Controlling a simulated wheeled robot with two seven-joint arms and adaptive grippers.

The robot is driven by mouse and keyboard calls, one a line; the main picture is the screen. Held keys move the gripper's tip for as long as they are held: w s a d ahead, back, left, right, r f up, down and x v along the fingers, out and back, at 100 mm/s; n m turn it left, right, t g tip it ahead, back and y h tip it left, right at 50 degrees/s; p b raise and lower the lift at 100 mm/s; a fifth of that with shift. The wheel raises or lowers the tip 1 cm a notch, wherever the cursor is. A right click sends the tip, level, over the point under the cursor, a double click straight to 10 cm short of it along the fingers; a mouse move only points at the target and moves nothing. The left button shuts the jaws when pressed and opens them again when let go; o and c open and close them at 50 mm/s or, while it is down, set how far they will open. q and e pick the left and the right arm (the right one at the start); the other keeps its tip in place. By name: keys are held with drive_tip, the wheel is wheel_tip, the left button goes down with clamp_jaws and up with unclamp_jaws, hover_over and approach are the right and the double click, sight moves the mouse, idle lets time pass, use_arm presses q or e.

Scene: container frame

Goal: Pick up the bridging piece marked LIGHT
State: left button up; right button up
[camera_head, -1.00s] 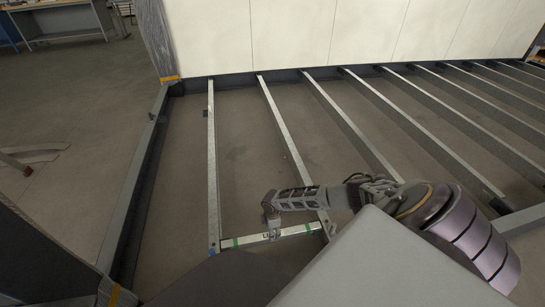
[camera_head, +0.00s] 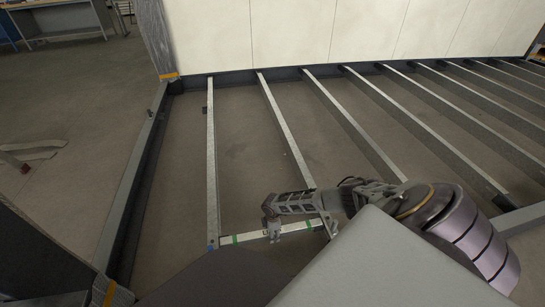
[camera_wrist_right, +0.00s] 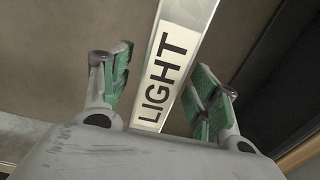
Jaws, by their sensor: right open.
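The bridging piece (camera_head: 247,237) is a pale bar with green marks, lying across between two joists near the bottom of the head view. In the right wrist view its white label (camera_wrist_right: 166,70) reads LIGHT. My right gripper (camera_head: 272,236) is over the bar. In the wrist view the right gripper (camera_wrist_right: 160,95) is open, with its green-padded fingers on either side of the bar and gaps to both sides. The fingers look apart from the bar; their exact height over it is hard to tell. My left gripper is not in view.
Several parallel metal joists (camera_head: 285,130) run toward a white panel wall (camera_head: 350,35) at the back. A dark frame beam (camera_head: 140,180) borders them on the left. Bare floor (camera_head: 240,150) shows between the joists. A workbench (camera_head: 60,20) stands far left.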

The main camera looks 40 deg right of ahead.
idle(0.4)
clamp_jaws()
drive_tip(key=shift+r, duration=0.1)
